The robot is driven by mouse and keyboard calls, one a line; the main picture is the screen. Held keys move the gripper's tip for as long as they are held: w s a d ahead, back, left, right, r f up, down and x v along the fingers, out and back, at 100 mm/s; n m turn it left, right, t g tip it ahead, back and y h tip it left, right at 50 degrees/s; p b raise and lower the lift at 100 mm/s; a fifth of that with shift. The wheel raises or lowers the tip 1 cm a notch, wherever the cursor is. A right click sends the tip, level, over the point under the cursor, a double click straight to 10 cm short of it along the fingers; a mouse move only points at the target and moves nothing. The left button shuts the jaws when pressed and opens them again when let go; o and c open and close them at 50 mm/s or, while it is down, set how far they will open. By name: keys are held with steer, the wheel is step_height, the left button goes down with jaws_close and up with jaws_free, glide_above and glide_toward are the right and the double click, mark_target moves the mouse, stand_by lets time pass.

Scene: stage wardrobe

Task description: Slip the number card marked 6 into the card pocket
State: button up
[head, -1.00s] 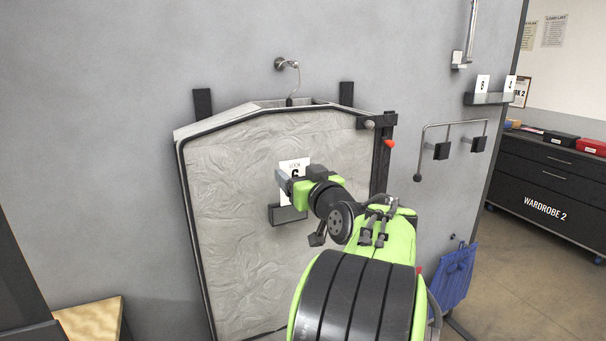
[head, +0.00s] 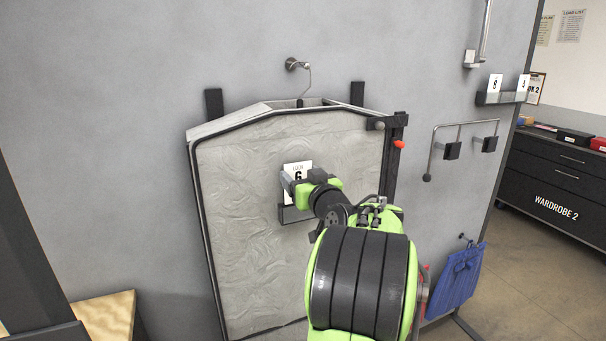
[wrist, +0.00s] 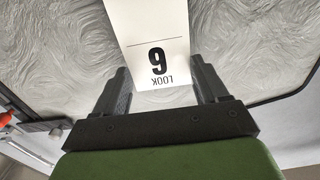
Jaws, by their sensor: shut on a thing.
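The white number card marked 6 (head: 298,168) is upright against the front of a grey crinkled garment bag (head: 245,225). In the wrist view the card (wrist: 152,25) shows upside down, with "LOOK" and a 6, between the fingers. My gripper (head: 296,184) is shut on the card; its fingers (wrist: 160,75) also show in the wrist view. The card pocket (head: 294,214), a dark shallow holder on the bag, is just below the gripper. My gripper hides the card's lower part, so I cannot tell whether its bottom edge is inside the pocket.
The bag hangs from a wall hook (head: 297,64). A dark post with a red knob (head: 399,144) stands at its right edge. A wall rack (head: 500,98) at upper right holds cards marked 8 and 4. A rail with black blocks (head: 452,150) sits below it.

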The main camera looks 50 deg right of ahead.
steer(key=shift+f+b, duration=1.6)
steer(key=shift+b, duration=0.3)
steer(key=o, duration=1)
steer(key=shift+o, duration=0.2)
steer(key=shift+s, duration=0.1)
steer(key=b+v, duration=0.2)
steer(key=v, duration=1.3)
steer(key=shift+s+a, duration=0.15)
steer(key=shift+s, duration=0.1)
steer(key=shift+f, duration=0.1)
